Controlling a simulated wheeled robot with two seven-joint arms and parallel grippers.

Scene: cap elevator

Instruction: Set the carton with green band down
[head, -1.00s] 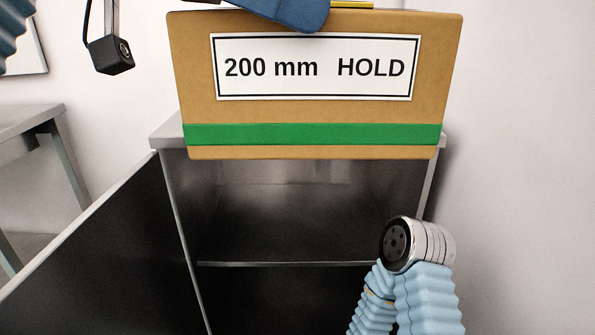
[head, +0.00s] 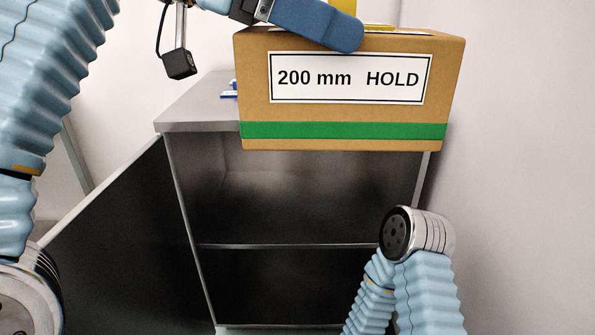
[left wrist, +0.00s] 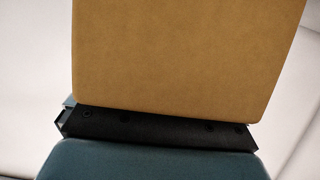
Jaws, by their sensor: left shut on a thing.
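The carton with green band (head: 346,131) is a brown box with a "200 mm HOLD" label, in the upper right of the head view. It is roughly level in front of the cabinet top (head: 195,112) and hides much of it; I cannot tell whether the carton touches it. My left gripper (head: 325,22) is shut on the carton, with a blue finger lying across its top edge. In the left wrist view, the brown carton face (left wrist: 185,60) stands right against the dark gripper pad. My right gripper is not in view.
The grey cabinet is open, with a middle shelf (head: 300,246) and a dark door (head: 120,240) swung out to the left. Small blue and white things (head: 230,93) lie on its top, left of the carton. A plain wall (head: 530,150) is on the right.

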